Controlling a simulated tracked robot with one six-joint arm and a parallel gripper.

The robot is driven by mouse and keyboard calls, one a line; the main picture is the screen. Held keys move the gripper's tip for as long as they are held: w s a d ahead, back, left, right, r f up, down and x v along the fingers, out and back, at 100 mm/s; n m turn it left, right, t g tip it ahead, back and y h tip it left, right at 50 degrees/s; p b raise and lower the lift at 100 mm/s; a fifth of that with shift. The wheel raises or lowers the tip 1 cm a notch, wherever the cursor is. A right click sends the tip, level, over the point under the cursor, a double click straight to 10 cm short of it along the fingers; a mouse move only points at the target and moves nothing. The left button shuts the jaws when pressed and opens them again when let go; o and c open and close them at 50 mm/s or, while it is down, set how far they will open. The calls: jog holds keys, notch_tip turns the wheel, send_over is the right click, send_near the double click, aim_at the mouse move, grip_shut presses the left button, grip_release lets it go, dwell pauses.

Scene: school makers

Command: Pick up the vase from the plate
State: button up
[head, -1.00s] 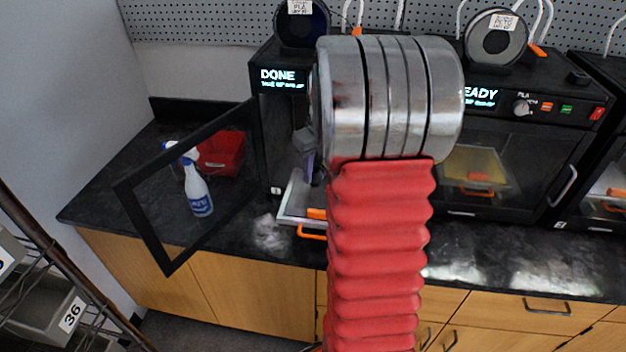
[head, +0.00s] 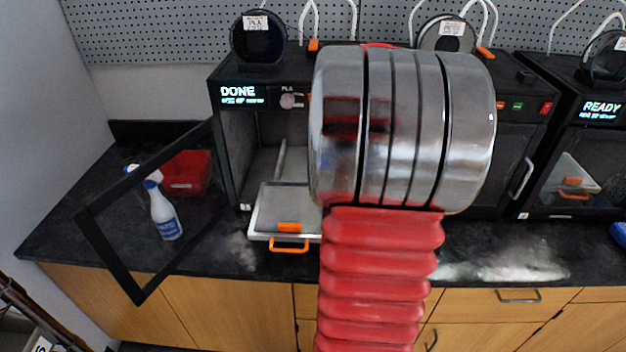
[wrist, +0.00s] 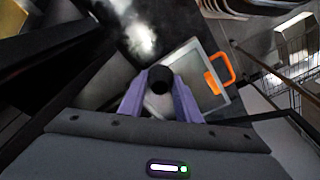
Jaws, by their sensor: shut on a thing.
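The vase (wrist: 160,78) shows in the wrist view as a small dark round shape between the two purple fingers of my gripper (wrist: 159,97). My gripper is shut on it. The plate (head: 275,212) is a pale square build plate with an orange handle, and it juts out of the open printer in the head view. Its visible part is bare. It also shows in the wrist view (wrist: 228,106), just right of the fingers. In the head view my arm hides the gripper and the vase.
The printer's framed door (head: 112,248) stands open to the left. A spray bottle (head: 163,212) and a red bin (head: 186,172) are behind it on the dark counter (head: 60,215). Closed printers stand to the right.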

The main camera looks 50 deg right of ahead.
jog(key=shift+s+d, duration=0.35)
jog(key=shift+s, duration=0.35)
jog(key=shift+s+d, duration=0.35)
jog(key=shift+s, duration=0.35)
jog(key=shift+s+d, duration=0.35)
jog(key=shift+s, duration=0.35)
jog(key=shift+s, duration=0.1)
